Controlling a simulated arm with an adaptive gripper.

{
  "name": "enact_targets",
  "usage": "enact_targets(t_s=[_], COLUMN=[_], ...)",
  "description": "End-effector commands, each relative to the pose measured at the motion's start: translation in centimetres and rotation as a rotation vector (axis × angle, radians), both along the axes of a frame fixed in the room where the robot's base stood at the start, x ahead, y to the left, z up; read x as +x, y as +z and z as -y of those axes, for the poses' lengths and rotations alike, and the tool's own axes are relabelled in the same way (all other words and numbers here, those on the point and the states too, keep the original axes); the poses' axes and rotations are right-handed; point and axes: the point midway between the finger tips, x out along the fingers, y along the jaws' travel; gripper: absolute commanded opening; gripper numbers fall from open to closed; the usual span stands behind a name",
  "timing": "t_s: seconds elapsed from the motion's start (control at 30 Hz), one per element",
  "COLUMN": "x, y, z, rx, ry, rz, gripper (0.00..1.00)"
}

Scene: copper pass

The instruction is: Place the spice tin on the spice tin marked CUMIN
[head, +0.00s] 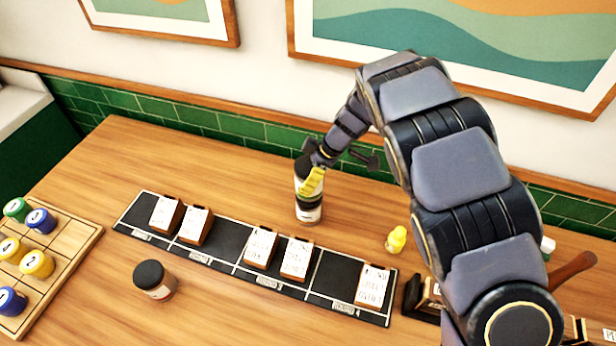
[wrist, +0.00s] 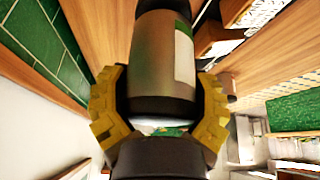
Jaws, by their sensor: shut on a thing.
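My gripper (head: 312,181), with yellow fingers, is shut around a spice tin (head: 304,168) with a dark lid and a pale label. The wrist view shows the grey tin (wrist: 160,62) between the two yellow fingers (wrist: 160,108), with a green and white label on its side. In the head view, a pale and dark-banded part (head: 308,213) shows below the fingers, near the table. I cannot tell whether it is the same tin or another one under it. Another tin (head: 155,279) with a black lid stands at the front left. No CUMIN marking is readable.
A black strip (head: 228,241) with several card holders crosses the table in front of my gripper. A wooden tray (head: 66,272) of numbered lidded pots stands at left. A yellow duck (head: 396,240) is to the right. The back left table is clear.

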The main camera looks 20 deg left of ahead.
Motion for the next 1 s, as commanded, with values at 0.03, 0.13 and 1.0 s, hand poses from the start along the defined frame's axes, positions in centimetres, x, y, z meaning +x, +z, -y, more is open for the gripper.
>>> enact_targets(t_s=[0.03,0.13,1.0], x=[0.0,0.0,0.2], y=[-0.7,-1.1,0.4], z=[0.1,0.0,0.6], rx=[0.001,0.001,0.003], ry=[-0.004,-0.001,-0.003], rz=[-0.002,0.000,0.004], gripper=[0.33,0.33,1.00])
